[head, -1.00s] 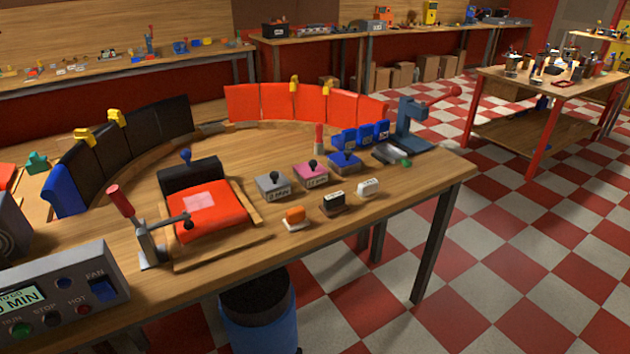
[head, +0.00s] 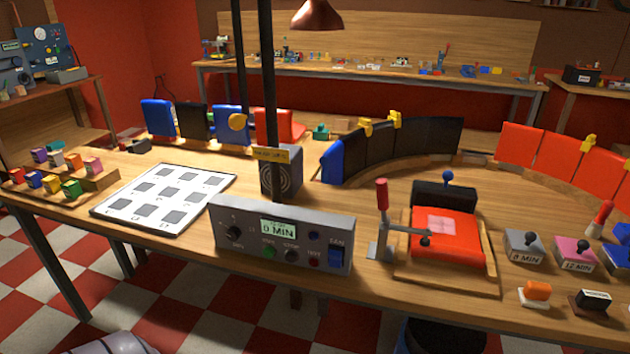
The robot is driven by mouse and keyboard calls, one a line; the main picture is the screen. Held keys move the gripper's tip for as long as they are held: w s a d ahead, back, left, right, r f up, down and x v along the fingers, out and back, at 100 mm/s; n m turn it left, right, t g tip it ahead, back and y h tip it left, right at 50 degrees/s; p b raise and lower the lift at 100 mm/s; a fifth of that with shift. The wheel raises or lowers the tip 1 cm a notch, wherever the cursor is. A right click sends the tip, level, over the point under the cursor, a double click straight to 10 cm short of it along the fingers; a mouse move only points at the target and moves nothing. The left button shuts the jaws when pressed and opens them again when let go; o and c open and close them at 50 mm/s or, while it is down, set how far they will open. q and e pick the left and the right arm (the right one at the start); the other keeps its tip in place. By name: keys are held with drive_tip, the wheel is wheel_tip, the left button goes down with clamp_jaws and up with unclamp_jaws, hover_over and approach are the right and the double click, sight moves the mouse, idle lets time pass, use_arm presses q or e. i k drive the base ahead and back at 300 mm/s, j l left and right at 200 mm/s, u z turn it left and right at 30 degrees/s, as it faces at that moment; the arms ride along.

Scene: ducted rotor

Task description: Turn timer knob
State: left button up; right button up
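The grey control box (head: 283,238) stands at the front edge of the wooden bench. A round dark knob (head: 233,233) with small marks around it sits at the left of its sloped front, and I take it to be the timer knob. The green display (head: 278,229) seems to read 0 MIN. A blue fan switch (head: 336,255) is at the right.
A speaker-like box (head: 280,176) and a dark upright post (head: 267,80) stand behind the control box. A white sheet with grey squares (head: 168,199) lies to its left. A lever clamp (head: 383,225) and a red pad fixture (head: 443,236) stand to its right.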

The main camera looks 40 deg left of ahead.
sight(234, 234)
drive_tip(key=u, duration=1.35)
